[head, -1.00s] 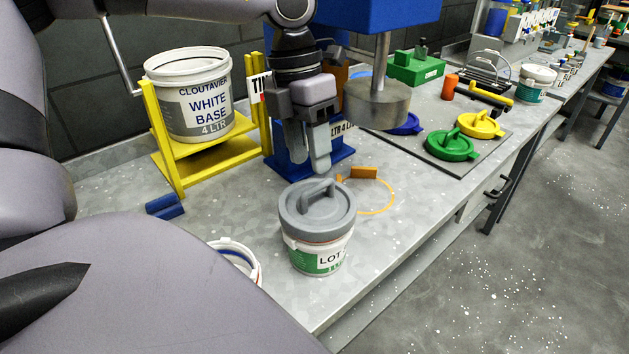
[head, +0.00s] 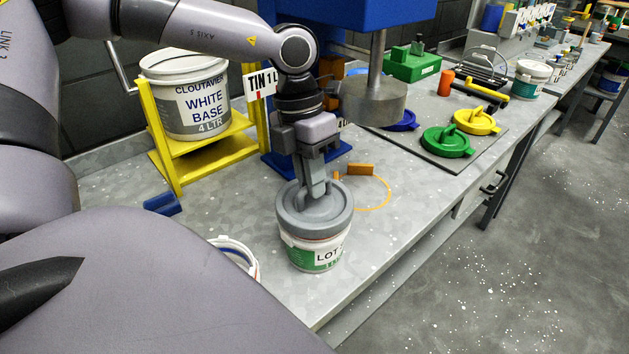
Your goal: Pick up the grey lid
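The grey lid (head: 290,219) sits level on a small white pail (head: 330,255) with a green label marked "LOT", near the front edge of the bench. The lid has a raised bar handle on top, now mostly hidden by my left gripper. My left gripper (head: 315,192) points straight down onto the middle of the lid, with its fingers at the handle. The fingers overlap in this view, so I cannot tell whether they are closed on the handle. My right gripper is out of view.
A blue press with a grey round head (head: 374,101) stands just behind. A yellow stand (head: 165,140) holds a large white pail (head: 193,95). Green (head: 447,142) and yellow lids (head: 476,121) lie to the right. An open white pail (head: 243,262) is at front left.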

